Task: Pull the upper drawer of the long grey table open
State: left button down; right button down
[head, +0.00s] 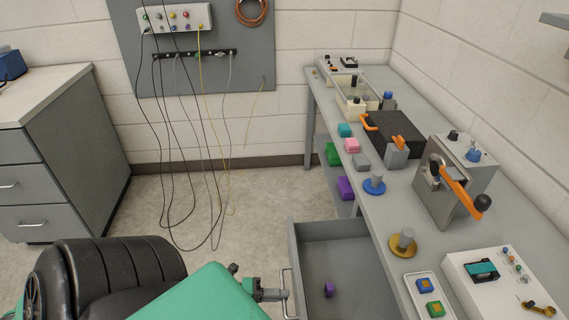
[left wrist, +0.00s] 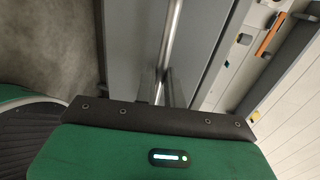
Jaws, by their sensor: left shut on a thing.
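The long grey table (head: 335,105) runs along the right wall. Its upper drawer (head: 335,246) stands pulled out from the table's left side, showing its grey inside with a small purple block (head: 329,289) in it. My left gripper (head: 284,293) is shut on the drawer's bar handle (head: 290,300) at the drawer's left front. In the left wrist view the metal bar handle (left wrist: 170,45) runs up from my gripper (left wrist: 162,88) along the grey drawer front (left wrist: 133,50). The fingertips there are partly hidden by the wrist housing. My right gripper is not in view.
On the table stand a silver box with an orange-handled lever (head: 455,185), a gold disc (head: 403,243), a blue disc (head: 374,186) and a white tray (head: 430,300). Green (head: 333,154) and purple (head: 345,188) blocks sit below the tabletop. Cables (head: 200,150) hang at the back wall. Open floor lies left of the drawer.

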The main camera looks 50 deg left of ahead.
pick_arm(q)
jog(key=c, duration=1.5)
grip_release()
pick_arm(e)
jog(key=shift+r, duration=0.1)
